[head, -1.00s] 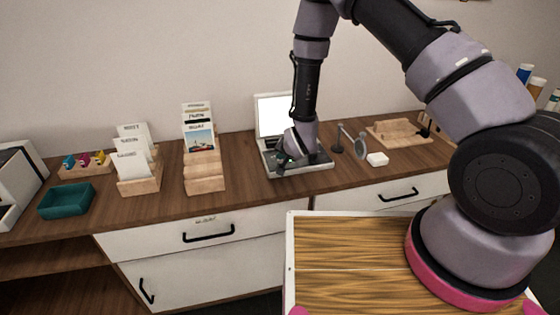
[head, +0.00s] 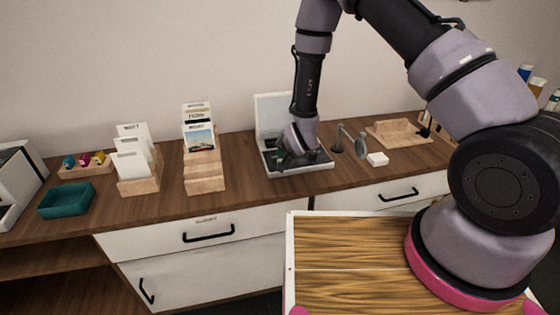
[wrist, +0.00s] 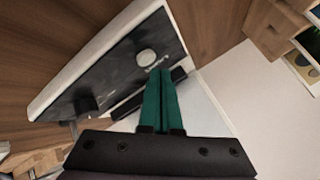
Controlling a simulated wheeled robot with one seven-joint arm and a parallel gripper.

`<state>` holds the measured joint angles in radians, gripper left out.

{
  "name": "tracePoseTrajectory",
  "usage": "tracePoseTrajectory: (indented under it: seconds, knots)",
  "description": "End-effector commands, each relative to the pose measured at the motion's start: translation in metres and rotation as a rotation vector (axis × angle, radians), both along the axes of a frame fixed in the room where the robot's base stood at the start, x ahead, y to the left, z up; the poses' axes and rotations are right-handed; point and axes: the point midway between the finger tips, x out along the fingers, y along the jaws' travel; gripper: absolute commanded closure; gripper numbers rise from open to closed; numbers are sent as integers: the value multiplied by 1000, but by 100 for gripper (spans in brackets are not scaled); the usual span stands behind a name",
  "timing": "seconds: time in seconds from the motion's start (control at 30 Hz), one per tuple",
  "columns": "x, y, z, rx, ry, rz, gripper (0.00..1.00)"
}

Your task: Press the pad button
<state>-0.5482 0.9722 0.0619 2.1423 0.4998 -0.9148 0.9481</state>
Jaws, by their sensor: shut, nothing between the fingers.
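The pad is a low, white-edged box with a dark top (head: 318,160) on the counter, with an upright panel (head: 270,108) behind it. The panel looks dull grey. In the wrist view the dark top (wrist: 112,72) carries a round, pale button (wrist: 146,58) and a black knob (wrist: 86,105). My gripper (head: 283,162) is over the pad. In the wrist view its green fingers (wrist: 161,72) are shut together and empty, with tips close beside the pale button. I cannot tell whether they touch anything. In the head view my wrist hides the button.
Counter between holder and pad is clear.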

Motion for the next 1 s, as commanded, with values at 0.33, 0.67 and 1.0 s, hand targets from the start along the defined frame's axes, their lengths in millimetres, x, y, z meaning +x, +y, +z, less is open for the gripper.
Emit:
tracePoseTrajectory:
  seconds: [0.33,0.67,1.0]
  knots:
    - [1,0,25,1,-1,0,100]
    - [0,0,56,1,-1,0,100]
    - [0,0,60,-1,0,-1,100]
